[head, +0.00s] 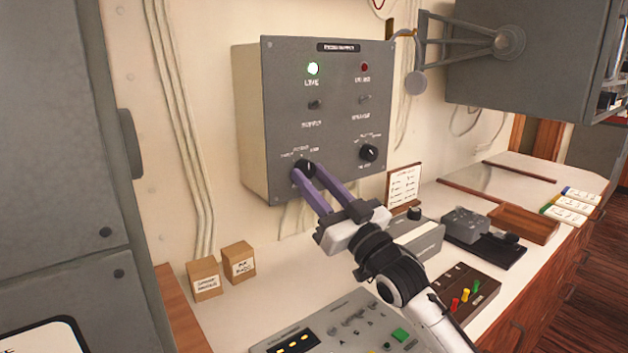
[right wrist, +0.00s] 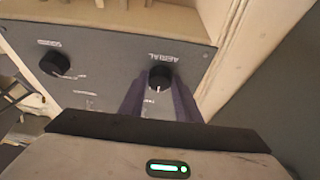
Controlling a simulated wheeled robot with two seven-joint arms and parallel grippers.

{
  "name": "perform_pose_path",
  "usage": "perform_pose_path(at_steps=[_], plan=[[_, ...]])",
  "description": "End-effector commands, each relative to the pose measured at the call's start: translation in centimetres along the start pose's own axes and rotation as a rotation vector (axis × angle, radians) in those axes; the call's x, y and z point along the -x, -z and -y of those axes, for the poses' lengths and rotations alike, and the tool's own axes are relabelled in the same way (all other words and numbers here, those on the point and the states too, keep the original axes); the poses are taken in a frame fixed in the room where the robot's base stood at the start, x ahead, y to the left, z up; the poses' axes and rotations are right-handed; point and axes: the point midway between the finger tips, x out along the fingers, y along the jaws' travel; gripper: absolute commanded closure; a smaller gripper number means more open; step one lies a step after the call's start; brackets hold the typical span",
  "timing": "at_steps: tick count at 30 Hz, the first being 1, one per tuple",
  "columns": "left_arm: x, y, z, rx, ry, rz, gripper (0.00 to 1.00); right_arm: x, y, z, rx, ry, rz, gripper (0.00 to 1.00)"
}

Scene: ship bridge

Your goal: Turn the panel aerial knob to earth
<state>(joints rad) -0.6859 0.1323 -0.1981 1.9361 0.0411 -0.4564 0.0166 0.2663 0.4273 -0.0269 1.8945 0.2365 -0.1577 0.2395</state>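The grey wall panel (head: 335,125) carries two black knobs in its lower part. The aerial knob (head: 305,166) is the lower left one; a light mark on it points about upward, and the small words around it are too blurred to read. In the right wrist view the panel is upside down, with "AERIAL" beside the knob (right wrist: 160,77). My right gripper (head: 309,169) has its two purple fingers apart, with their tips on either side of this knob; firm contact does not show. The fingers also show in the right wrist view (right wrist: 160,92). My left gripper is out of view.
The other knob (head: 369,152) sits to the right, below two small switches. Below are a counter with two small boxes (head: 238,262), a framed card (head: 403,187) and a control console (head: 345,330). A grey cabinet (head: 60,150) stands left.

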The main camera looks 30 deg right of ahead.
Motion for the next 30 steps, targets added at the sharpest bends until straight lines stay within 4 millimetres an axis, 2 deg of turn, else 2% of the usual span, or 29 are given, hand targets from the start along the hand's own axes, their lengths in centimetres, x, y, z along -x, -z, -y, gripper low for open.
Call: perform_pose_path(at_steps=[11, 30], plan=[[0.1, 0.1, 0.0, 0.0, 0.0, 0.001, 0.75, 0.0, 0.1, -0.1, 0.062, 0.025, 0.001, 0.93], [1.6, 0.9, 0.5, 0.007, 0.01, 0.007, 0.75, -0.2, 0.5, -0.8, 0.523, 0.216, 0.001, 0.93]])
